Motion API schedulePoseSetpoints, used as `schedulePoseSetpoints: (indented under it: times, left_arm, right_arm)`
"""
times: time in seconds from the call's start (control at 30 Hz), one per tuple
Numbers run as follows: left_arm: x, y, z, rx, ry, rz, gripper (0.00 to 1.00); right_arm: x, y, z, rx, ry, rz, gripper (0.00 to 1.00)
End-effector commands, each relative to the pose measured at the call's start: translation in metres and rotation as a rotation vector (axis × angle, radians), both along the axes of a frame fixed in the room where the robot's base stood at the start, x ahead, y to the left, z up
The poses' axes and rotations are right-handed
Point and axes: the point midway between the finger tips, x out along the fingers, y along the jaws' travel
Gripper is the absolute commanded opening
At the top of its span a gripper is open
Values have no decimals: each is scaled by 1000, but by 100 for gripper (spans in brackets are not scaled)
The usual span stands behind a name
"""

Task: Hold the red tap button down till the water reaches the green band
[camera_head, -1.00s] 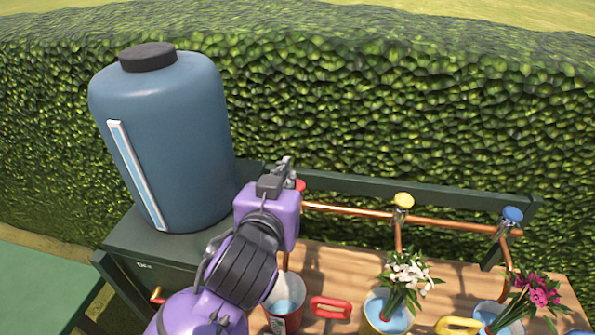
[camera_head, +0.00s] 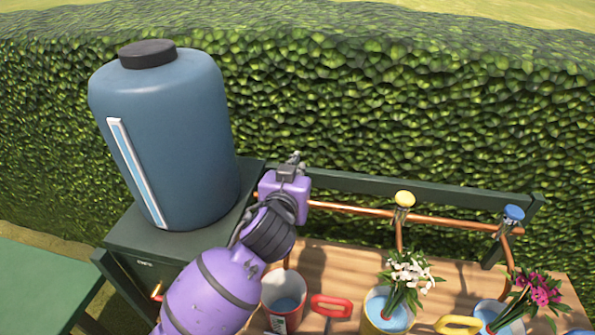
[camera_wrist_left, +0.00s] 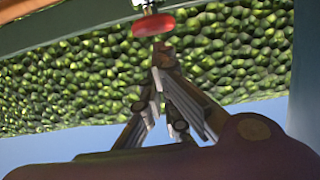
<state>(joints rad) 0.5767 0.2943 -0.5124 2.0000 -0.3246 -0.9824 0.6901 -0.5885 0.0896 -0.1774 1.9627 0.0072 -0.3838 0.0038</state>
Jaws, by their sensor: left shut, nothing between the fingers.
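My left gripper (camera_head: 292,160) is shut and empty at the left end of the copper pipe. In the left wrist view its closed fingertips (camera_wrist_left: 160,52) point at the red tap button (camera_wrist_left: 153,25); I cannot tell whether they touch it. The red button is hidden behind my gripper in the head view. My right gripper is not in view.
A large blue water tank (camera_head: 180,150) stands at the left. Yellow (camera_head: 404,198) and blue (camera_head: 513,213) tap buttons sit along the pipe, above buckets holding white (camera_head: 410,270) and pink flowers (camera_head: 538,290). A hedge (camera_head: 400,110) is behind.

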Motion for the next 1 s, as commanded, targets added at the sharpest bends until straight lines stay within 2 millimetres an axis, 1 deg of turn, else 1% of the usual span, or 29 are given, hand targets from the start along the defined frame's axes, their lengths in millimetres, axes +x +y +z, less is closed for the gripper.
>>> schedulePoseSetpoints:
  times: [0.1, 0.4, 0.47, 0.63, 1.0]
  left_arm:
    - [0, 0, -4, 0, 1, 0, 0]
    - [0, 0, -5, 0, 0, 0, 0]
    - [-1, 0, -9, 0, 2, 1, 0]
    - [-1, 0, -31, -1, 6, 2, 0]
    - [-2, 1, -36, 4, 16, 2, 0]
  right_arm:
    - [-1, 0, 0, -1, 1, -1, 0]
    - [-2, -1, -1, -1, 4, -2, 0]
    - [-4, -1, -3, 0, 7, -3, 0]
    - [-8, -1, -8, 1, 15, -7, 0]
    - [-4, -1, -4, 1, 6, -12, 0]
